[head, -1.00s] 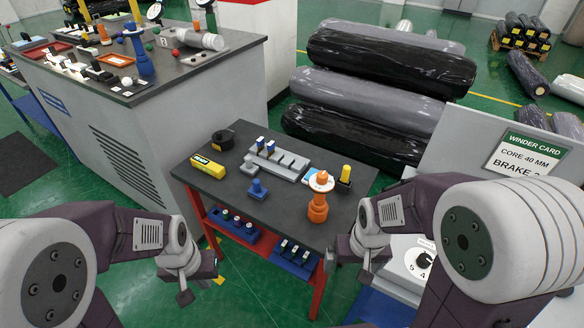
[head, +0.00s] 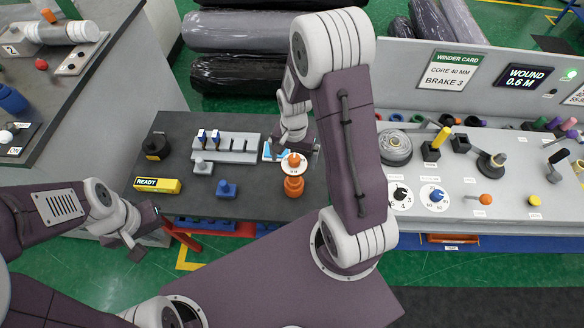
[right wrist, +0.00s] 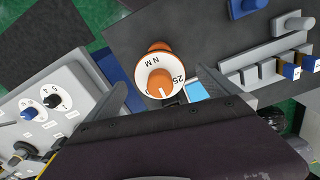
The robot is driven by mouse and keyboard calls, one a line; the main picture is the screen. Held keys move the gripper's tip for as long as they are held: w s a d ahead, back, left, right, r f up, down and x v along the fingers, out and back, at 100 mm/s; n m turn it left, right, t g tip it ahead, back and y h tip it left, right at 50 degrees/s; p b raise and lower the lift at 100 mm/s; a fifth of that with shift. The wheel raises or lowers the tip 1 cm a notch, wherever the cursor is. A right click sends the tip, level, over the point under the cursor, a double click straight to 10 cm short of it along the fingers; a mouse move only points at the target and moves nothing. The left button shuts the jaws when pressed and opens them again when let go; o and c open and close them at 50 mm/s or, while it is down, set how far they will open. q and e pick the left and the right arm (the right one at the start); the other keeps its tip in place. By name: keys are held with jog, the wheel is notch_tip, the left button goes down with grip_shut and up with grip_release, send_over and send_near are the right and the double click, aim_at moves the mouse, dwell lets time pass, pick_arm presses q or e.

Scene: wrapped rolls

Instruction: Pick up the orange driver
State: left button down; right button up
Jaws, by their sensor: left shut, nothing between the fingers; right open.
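The orange driver (head: 293,187) stands upright on the dark table top (head: 251,207), near its right edge. It has a white dial collar that reads 25 N M in the right wrist view (right wrist: 159,80). My right gripper (head: 288,152) is open, just behind and above the driver in the head view. In the right wrist view its grey fingers (right wrist: 165,98) stand apart on either side of the driver's lower edge, with nothing held. My left gripper (head: 137,246) is shut and empty, off the table's front left corner.
A grey control panel (head: 470,185) with dials and levers stands close to the right.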

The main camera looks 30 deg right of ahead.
aim_at(294, 169)
jog(key=shift+s+a+f, duration=0.25)
jog(key=shift+s+f, duration=0.05)
jog(key=shift+f, duration=0.15)
jog(key=shift+w+f, duration=0.25)
jog(key=shift+f, duration=0.1)
jog(key=shift+w+d+f+p, duration=0.25)
jog(key=shift+f, duration=0.2)
jog(key=shift+w+d+f+p, duration=0.25)
jog(key=shift+f, duration=0.15)
jog(key=f, duration=0.2)
jog(key=f+p, duration=0.1)
jog(key=shift+s+d, duration=0.1)
jog(key=shift+s, duration=0.15)
jog(key=shift+s+a+f, duration=0.2)
jog(key=shift+s+f, duration=0.05)
jog(key=shift+f, duration=0.1)
jog(key=shift+w+f, duration=0.1)
jog(key=shift+w, duration=0.05)
jog(key=shift+w+d, duration=0.1)
jog(key=c, duration=1.3)
pick_arm(q)
jog(key=shift+w+d+r, duration=0.1)
jog(key=shift+w+r, duration=0.15)
jog(key=shift+r, duration=0.3)
jog(key=shift+w+r, duration=0.2)
jog(key=shift+r, duration=0.3)
